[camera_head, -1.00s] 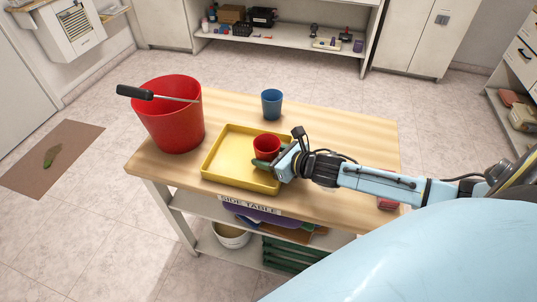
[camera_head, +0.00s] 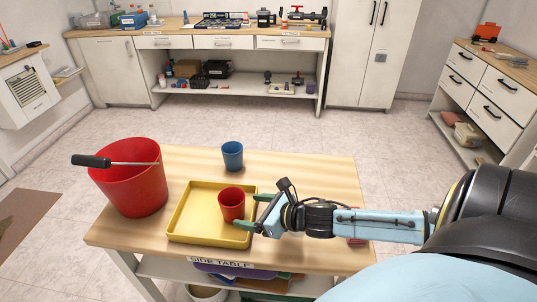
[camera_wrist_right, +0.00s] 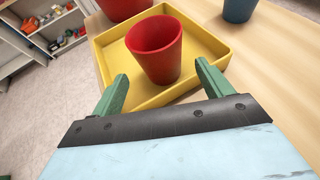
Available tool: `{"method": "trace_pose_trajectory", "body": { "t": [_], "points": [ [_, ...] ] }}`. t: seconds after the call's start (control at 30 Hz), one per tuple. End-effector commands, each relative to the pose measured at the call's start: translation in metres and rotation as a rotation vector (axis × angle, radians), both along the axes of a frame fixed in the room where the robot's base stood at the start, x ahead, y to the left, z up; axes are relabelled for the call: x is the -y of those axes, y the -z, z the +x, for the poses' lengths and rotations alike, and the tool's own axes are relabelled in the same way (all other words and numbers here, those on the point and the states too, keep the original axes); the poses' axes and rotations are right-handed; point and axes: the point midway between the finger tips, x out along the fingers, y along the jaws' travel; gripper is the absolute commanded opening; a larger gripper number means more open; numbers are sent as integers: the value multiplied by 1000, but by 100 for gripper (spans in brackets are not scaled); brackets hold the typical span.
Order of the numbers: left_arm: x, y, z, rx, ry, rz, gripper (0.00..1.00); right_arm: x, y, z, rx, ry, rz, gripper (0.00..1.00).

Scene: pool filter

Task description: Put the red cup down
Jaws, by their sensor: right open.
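The red cup (camera_head: 231,206) stands upright in the yellow tray (camera_head: 187,219) on the side table, near the tray's right side. In the right wrist view the red cup (camera_wrist_right: 155,50) is just beyond the fingertips, with the yellow tray (camera_wrist_right: 110,65) around it. My right gripper (camera_head: 250,212) is open, with its green fingers to the right of the cup and nothing between them. In the right wrist view my right gripper (camera_wrist_right: 160,82) also shows open and empty. My left gripper is not in view.
A large red bucket (camera_head: 132,185) stands left of the tray, with a screwdriver (camera_head: 100,161) across its rim. A blue cup (camera_head: 232,155) stands behind the tray. The table (camera_head: 310,180) is bare at the back right. A workbench (camera_head: 200,40) stands behind.

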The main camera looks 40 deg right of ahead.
Motion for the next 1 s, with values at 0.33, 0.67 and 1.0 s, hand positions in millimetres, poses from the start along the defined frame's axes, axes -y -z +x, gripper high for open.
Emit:
{"method": "trace_pose_trajectory", "body": {
  "t": [0.33, 0.67, 1.0],
  "points": [
    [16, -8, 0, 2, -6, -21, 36, 12, -17, -39, -3, 0, 2, 78],
    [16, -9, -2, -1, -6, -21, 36, 15, -21, -47, 1, -1, 0, 78],
    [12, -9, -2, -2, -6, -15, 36, 15, -21, -47, 0, 0, 0, 78]
  ]
}}
